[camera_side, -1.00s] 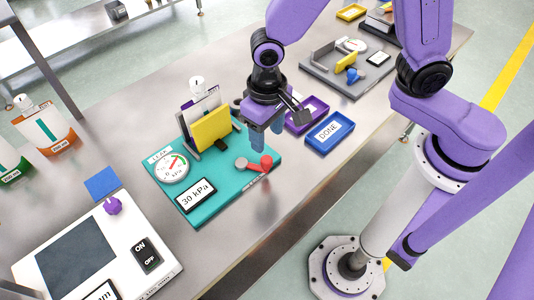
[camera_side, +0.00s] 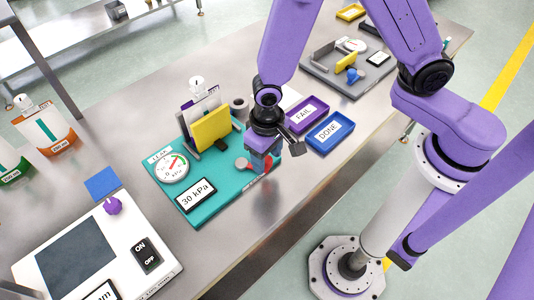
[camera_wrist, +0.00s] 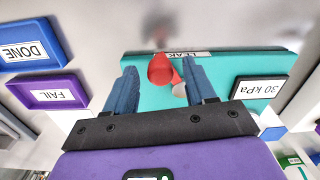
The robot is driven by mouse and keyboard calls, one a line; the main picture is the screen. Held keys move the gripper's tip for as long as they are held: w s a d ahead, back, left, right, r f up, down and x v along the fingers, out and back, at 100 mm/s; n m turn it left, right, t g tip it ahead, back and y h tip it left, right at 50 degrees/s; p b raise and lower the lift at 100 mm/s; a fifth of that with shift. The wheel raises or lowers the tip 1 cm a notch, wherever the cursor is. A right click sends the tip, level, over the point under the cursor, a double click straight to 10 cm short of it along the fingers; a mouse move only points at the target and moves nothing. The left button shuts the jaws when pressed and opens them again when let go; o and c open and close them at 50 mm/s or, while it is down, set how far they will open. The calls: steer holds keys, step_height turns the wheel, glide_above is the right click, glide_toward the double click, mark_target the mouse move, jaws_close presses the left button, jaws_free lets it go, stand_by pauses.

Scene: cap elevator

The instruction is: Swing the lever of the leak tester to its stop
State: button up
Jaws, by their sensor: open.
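The leak tester is a teal plate (camera_side: 218,196) with a dial gauge (camera_side: 171,166), a "30 kPa" display (camera_side: 195,195) and a yellow block. Its red lever (camera_wrist: 160,70) has a round knob and a grey pivot (camera_side: 242,164). In the side view the lever is mostly hidden behind my fingers. My gripper (camera_side: 263,164) is low over the plate's right end, pointing down. In the wrist view my gripper (camera_wrist: 162,78) is open, with a blue finger on each side of the red knob. I cannot tell whether either finger touches it.
The yellow block (camera_side: 211,129) and upright pouch holder stand behind the lever. A purple FAIL tray (camera_side: 305,128) and a blue DONE tray (camera_side: 348,139) lie to the right. A white control box (camera_side: 120,240) is at the front left. Bare table lies in front of the plate.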

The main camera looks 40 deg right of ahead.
jaws_close()
steer(key=shift+d+n, duration=0.1)
steer(key=shift+n, duration=0.2)
steer(key=n, duration=0.1)
steer(key=w+d+n, duration=0.1)
steer(key=n, duration=0.1)
steer(key=shift+w+d, duration=0.25)
steer(key=n, duration=0.1)
steer(key=w+d+n, duration=0.1)
steer(key=n, duration=0.1)
steer(key=shift+w, duration=0.15)
steer(key=w+n, duration=0.1)
steer(key=n, duration=0.2)
steer(key=shift+w+d, duration=0.25)
steer(key=shift+w, duration=0.15)
steer(key=shift+w+n, duration=0.65)
steer(key=shift+n, duration=0.65)
jaws_free()
